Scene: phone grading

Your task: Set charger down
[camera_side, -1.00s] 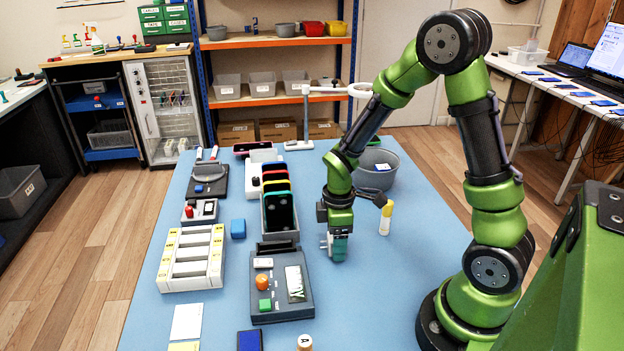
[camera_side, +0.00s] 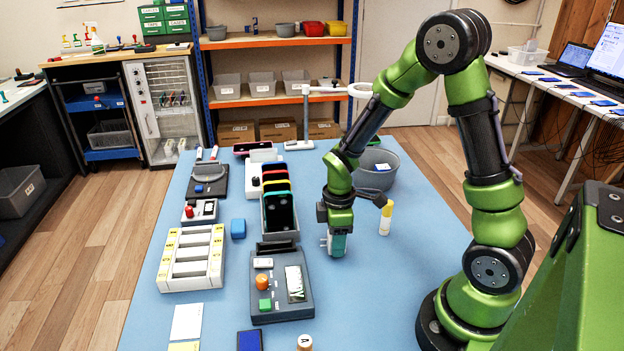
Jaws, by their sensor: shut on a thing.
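My gripper (camera_side: 336,238) points down over the blue table mat, right of the grey tester box. The fingers partly hide the charger.
The grey tester box (camera_side: 281,290) with buttons and a phone rack (camera_side: 281,212) stand to the left. A yellow-and-white tube (camera_side: 385,218) stands close on the right. A grey bin (camera_side: 377,165) is behind. The blue mat (camera_side: 375,290) in front is clear.

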